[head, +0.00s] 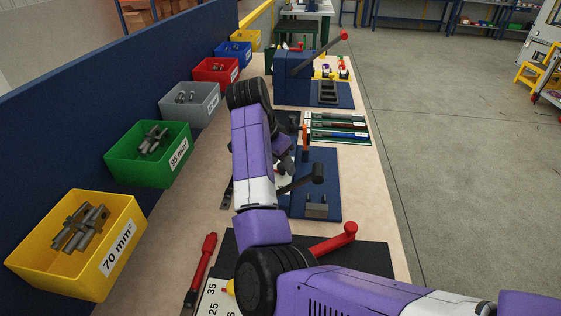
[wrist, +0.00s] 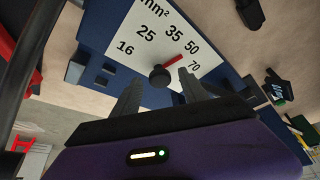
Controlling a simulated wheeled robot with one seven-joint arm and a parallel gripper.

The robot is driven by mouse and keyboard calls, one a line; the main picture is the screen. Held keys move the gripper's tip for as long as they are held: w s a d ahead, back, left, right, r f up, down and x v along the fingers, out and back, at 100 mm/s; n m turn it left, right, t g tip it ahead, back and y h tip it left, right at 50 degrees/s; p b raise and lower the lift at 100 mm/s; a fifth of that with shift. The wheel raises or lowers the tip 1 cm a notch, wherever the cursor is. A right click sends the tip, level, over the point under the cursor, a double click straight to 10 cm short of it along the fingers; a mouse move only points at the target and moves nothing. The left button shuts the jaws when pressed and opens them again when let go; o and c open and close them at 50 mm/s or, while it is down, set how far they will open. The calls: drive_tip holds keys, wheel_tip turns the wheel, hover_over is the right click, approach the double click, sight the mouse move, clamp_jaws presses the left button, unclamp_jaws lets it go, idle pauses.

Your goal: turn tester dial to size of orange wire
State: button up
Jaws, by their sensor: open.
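The tester's white dial plate (wrist: 118,30) carries the marks 16, 25, 35, 50 and 70 under mm². Its dark round knob (wrist: 160,77) has a red pointer (wrist: 174,61) aimed at about 50. My gripper (wrist: 160,92) is open, with one grey finger on each side of the knob, nearer the camera; I cannot tell whether either touches it. In the head view my gripper (head: 284,160) is over the blue tester base (head: 325,172), and my arm hides most of the dial. An upright orange piece (head: 305,140) stands behind it; I cannot tell whether it is the orange wire.
A tray of coloured strips (head: 338,127) lies beyond the tester. Labelled bins, including yellow (head: 118,262) and green (head: 128,167), line the left side. A black-handled lever (head: 317,173) stands beside my gripper. A red-handled tool (head: 348,230) lies nearer. Open floor is at right.

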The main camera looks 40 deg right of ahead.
clamp_jaws()
drive_tip(key=shift+r+n+p, duration=0.1)
drive_tip(key=shift+n+p, duration=0.3)
drive_tip(key=shift+p, duration=0.1)
drive_tip(key=shift+s+r+p, duration=0.1)
drive_tip(key=shift+p, duration=0.2)
drive_tip(key=n+t+p, duration=0.1)
drive_tip(key=n+p, duration=0.2)
drive_tip(key=shift+s+t, duration=0.1)
drive_tip(key=shift+t, duration=0.2)
drive_tip(key=shift+n+t+y+p, duration=0.4)
drive_tip(key=shift+n+y+p, duration=0.1)
drive_tip(key=shift+n+p, duration=1)
